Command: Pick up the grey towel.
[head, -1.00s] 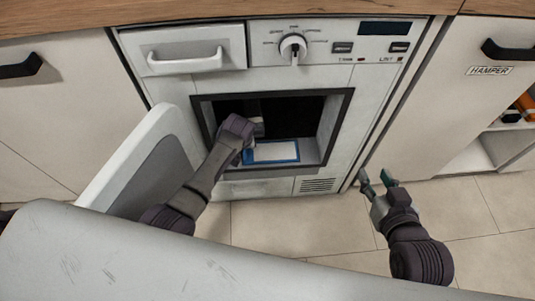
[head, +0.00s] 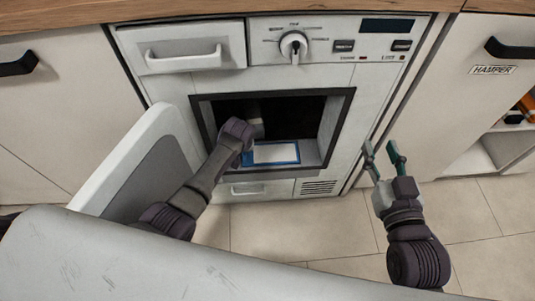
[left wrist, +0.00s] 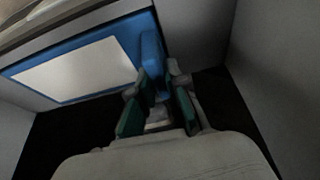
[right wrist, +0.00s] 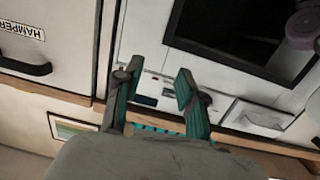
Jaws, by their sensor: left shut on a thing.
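My left arm reaches into the dark opening of the white washer-like machine (head: 270,182).
The machine's door (head: 135,165) stands open on the left of the opening. A detergent drawer (head: 185,50) and a dial (head: 293,46) are above. A cabinet labelled HAMPER (head: 491,70) and an open shelf (head: 500,145) are at the right. The tiled floor (head: 300,225) in front is clear.

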